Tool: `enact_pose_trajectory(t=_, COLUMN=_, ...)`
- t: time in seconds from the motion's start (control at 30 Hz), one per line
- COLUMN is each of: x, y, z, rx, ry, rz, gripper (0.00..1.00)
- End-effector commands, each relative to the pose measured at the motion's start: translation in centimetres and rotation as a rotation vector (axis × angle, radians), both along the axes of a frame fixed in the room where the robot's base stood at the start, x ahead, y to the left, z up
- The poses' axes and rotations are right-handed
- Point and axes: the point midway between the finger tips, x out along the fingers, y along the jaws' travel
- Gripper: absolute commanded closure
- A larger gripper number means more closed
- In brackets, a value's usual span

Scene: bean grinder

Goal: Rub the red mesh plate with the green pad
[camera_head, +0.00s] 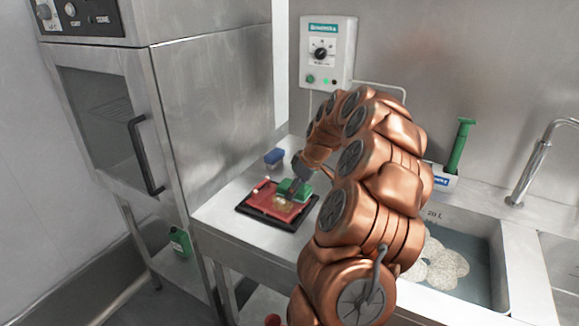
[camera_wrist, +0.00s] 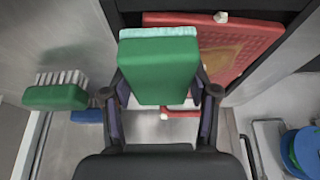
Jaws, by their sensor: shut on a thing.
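The red mesh plate (camera_head: 270,209) lies in a black frame (camera_head: 242,208) on the steel counter. It also shows in the wrist view (camera_wrist: 255,42), with a yellow-brown smear on its mesh. My gripper (camera_wrist: 161,92) is shut on the green pad (camera_wrist: 158,72), one finger on each side. The pad has a pale teal layer along its far edge. In the head view the pad (camera_head: 295,188) is over the back part of the plate, close to the smear. I cannot tell whether it touches the mesh. The pad hides part of the plate.
A blue block (camera_head: 274,157) stands behind the plate. A green brush with white bristles (camera_wrist: 56,95) shows at the left of the wrist view. A sink with water (camera_head: 470,265) is to the right. A tall steel cabinet (camera_head: 215,100) stands left of the counter.

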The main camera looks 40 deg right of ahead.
Motion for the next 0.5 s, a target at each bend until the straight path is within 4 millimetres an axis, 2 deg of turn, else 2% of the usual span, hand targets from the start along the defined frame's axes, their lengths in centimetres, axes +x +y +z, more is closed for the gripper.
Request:
enact_pose_trajectory(t=0.07, x=0.1, y=0.0, z=1.6, rx=-0.004, ry=-0.005, rz=0.001, gripper=0.73)
enact_pose_trajectory(t=0.5, x=0.2, y=0.2, z=5.4, rx=-0.002, ry=-0.004, rz=0.003, gripper=0.73)
